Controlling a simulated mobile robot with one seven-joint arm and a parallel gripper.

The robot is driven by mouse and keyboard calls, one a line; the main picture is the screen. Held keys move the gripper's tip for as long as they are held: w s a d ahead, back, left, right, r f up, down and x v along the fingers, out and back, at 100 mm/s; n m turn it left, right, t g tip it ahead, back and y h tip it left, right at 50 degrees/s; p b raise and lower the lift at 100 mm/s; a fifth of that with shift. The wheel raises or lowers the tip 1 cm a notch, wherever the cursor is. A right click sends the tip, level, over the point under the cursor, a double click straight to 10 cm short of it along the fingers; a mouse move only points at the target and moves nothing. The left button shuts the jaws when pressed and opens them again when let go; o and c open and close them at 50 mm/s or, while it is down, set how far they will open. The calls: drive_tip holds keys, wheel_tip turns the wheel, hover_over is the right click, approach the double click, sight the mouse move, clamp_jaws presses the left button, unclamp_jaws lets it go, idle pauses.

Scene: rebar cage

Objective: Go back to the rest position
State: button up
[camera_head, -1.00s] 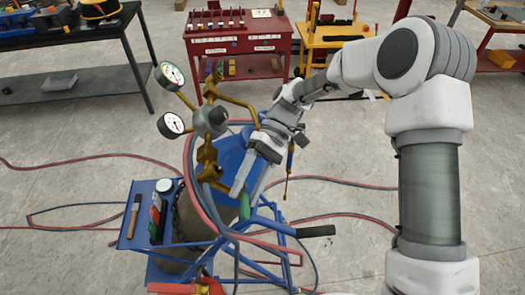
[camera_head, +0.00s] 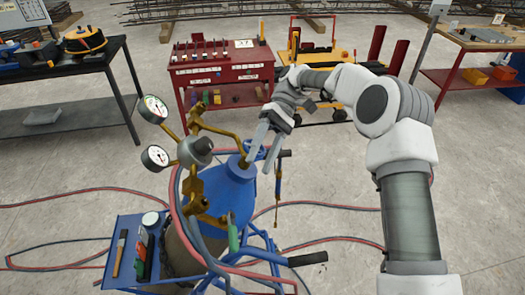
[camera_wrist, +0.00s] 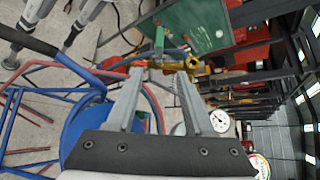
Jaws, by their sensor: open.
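My gripper (camera_head: 262,152) is open and empty in the head view. It is raised to the right of the brass regulator and above the blue gas cylinder (camera_head: 228,192). In the wrist view, the two fingers of my gripper (camera_wrist: 158,78) are spread apart with nothing held between them. Brass fittings (camera_wrist: 172,62) and a green-handled part show beyond the fingertips. Whether the fingers touch anything is not clear; they look free.
A blue cart (camera_head: 125,262) carries the cylinder, tools and two gauges (camera_head: 155,157) on the regulator. Red and blue hoses (camera_head: 60,205) lie over the floor. A red tool cabinet (camera_head: 225,75) and a yellow cart (camera_head: 312,62) stand behind. Open floor (camera_head: 345,222) lies right.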

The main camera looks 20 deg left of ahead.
drive_tip(key=shift+w, duration=0.2)
drive_tip(key=shift+r, duration=0.15)
idle(0.3)
drive_tip(key=s+d+r+m+t+b, duration=0.1)
drive_tip(key=s+d+r+m+t, duration=0.3)
drive_tip(key=d, duration=0.3)
drive_tip(key=s+d+r+m+t+b, duration=0.1)
drive_tip(key=d+r+m+t, duration=0.1)
drive_tip(key=d+r+t, duration=0.4)
drive_tip(key=s+d+f+m+t, duration=0.1)
drive_tip(key=s+d+t, duration=0.3)
drive_tip(key=d, duration=0.4)
drive_tip(key=s+d+f+m+t+h+b, duration=0.1)
drive_tip(key=s+d+m+t, duration=0.2)
drive_tip(key=d, duration=0.5)
drive_tip(key=s+t, duration=0.1)
drive_tip(key=s, duration=0.1)
drive_tip(key=shift+s+f+t, duration=0.4)
